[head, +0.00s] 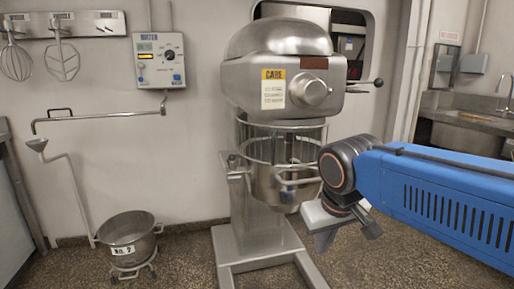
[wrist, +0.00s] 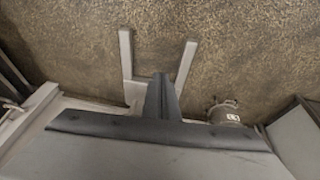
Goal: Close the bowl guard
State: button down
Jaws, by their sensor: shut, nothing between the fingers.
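A large steel mixer (head: 278,75) stands against the wall in the head view. Its wire bowl guard (head: 268,148) sits between the mixer head and the steel bowl (head: 268,185). Upright wires and curved rails show, but I cannot tell how far the guard is swung round. My gripper (head: 326,240) points down in front and to the right of the bowl, lower than the guard and apart from it. Its fingers are together and empty; they also show in the wrist view (wrist: 161,95). My wrist hides part of the guard's right side.
The mixer's base legs (wrist: 127,55) spread over the floor. A swing pipe (head: 95,116) projects from the left wall. A sink (head: 470,122) is at right.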

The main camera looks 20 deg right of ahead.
jog(key=w+a+r+m+h, duration=0.1)
jog(key=w+a+r+h, duration=0.35)
jog(key=w+r, duration=1)
jog(key=m+h, duration=0.1)
jog(key=m, duration=0.2)
send_near(263, 146)
jog(key=s+a+r, duration=0.2)
jog(key=s+a, duration=0.3)
jog(key=a, duration=0.1)
jog(key=shift+g, duration=0.3)
jog(key=shift+w+d+f, duration=0.3)
jog(key=shift+d+f, duration=1)
jog(key=shift+d, duration=0.25)
jog(key=shift+w+d+f, duration=0.3)
jog(key=shift+d+f, duration=0.95)
jog(key=shift+d, duration=0.25)
jog(key=shift+w+d+f, duration=0.3)
jog(key=shift+d+f, duration=1)
jog(key=shift+d, duration=0.25)
